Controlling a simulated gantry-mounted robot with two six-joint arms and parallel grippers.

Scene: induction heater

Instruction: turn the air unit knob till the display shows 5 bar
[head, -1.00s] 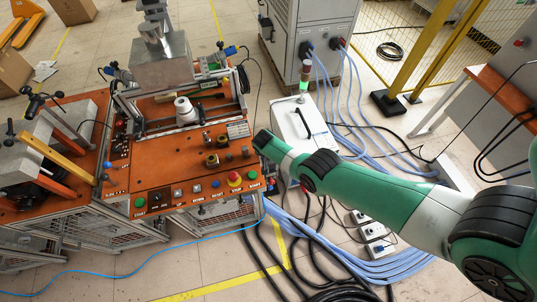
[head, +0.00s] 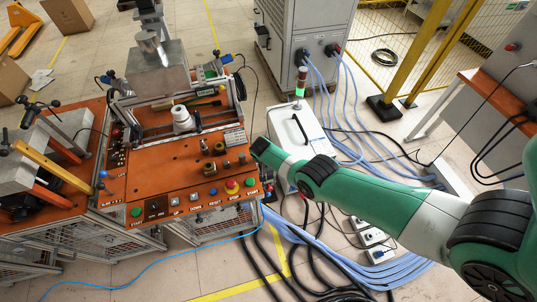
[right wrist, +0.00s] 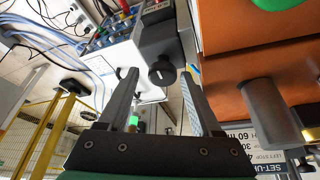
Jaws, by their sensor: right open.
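A black round knob (right wrist: 161,73) with a small pale mark shows in the right wrist view, on a dark grey unit (right wrist: 158,38) beside the orange bench. My right gripper (right wrist: 157,74) is open, with one finger on each side of the knob in the picture. Gaps show between the knob and both fingers, and I cannot tell whether the fingertips reach its depth. In the head view my right arm comes in from the right and ends beside the bench's right edge; its fingers and the knob are hidden there. My left gripper is in neither view.
The orange bench (head: 150,188) carries push buttons and a red emergency stop (head: 232,186) along its front. A white cabinet (head: 290,128) with a lit green lamp stands behind my right arm. Blue hoses and black cables lie on the floor below the arm.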

